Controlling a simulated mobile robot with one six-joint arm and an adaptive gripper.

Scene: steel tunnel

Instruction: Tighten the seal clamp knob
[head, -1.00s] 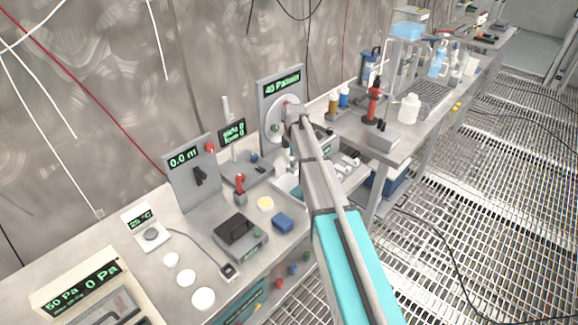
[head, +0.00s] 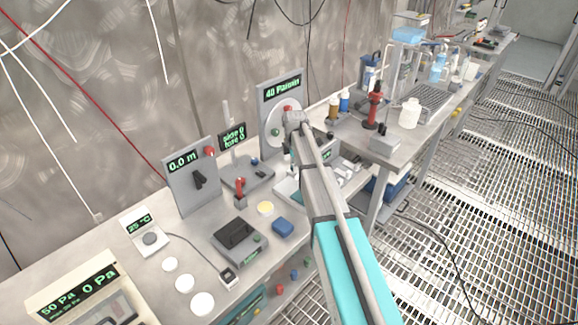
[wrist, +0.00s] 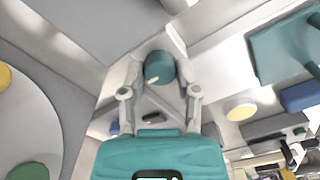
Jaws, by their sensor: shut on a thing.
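In the wrist view, my gripper (wrist: 160,72) has its two grey fingers closed on the sides of a dark teal round knob (wrist: 159,66) with a short white mark on its face. This looks like the seal clamp knob, though no label on it can be read. In the head view, my arm reaches across the bench and its wrist is in front of the grey panel (head: 267,98) reading about 40 Pa/min. My fingers and the held knob are hidden behind the arm there.
A white disc (head: 271,135) with coloured buttons is on that panel, close beside my wrist. To the left stand a panel (head: 183,177) reading 0.0 and a small red-topped item (head: 239,190).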

